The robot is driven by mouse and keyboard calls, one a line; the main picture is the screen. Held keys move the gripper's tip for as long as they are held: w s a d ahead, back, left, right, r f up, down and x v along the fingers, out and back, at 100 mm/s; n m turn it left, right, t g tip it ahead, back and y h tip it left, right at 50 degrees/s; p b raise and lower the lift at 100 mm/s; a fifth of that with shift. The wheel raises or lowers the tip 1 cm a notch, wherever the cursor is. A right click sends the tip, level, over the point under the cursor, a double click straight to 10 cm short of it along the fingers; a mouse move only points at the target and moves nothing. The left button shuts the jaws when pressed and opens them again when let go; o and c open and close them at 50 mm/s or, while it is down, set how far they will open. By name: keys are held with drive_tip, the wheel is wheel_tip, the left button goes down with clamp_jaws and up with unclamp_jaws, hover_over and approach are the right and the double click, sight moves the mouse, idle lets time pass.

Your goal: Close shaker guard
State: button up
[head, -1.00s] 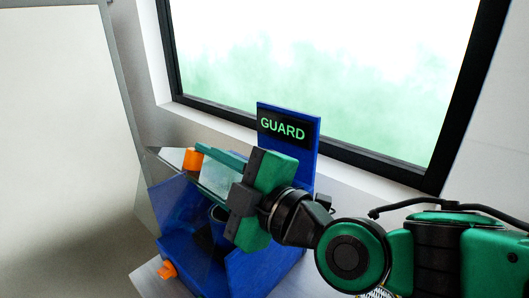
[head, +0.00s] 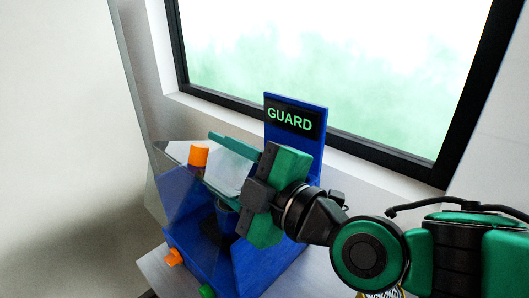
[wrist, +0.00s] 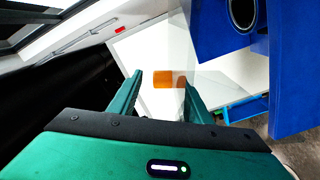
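The blue shaker housing (head: 185,225) stands below the window, with a dark cup-like opening inside. A back plate with a green-lettered "GUARD" label (head: 290,120) rises behind it. A clear guard panel (head: 222,175) shows faintly at the housing, partly hidden by my gripper; its exact angle is hard to tell. An orange handle (head: 198,156) stands by the panel's left end and shows in the wrist view (wrist: 165,79). My gripper (wrist: 162,82) is open, its two green fingers apart. The handle appears between and beyond the fingertips, nearer the right finger; I cannot tell whether they touch.
An orange knob (head: 173,257) and a green button (head: 207,291) sit low on the housing's front. The window (head: 330,70) and its sill are close behind. A pale wall or panel (head: 60,130) fills the left side.

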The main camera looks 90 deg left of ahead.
drive_tip(key=v, duration=0.9)
drive_tip(key=shift+w+d, duration=0.25)
drive_tip(key=shift+w, duration=0.1)
drive_tip(key=v, duration=1.1)
drive_tip(key=shift+s+d, duration=0.2)
drive_tip(key=shift+d, duration=0.35)
idle(0.4)
drive_tip(key=shift+s, duration=0.1)
idle(0.7)
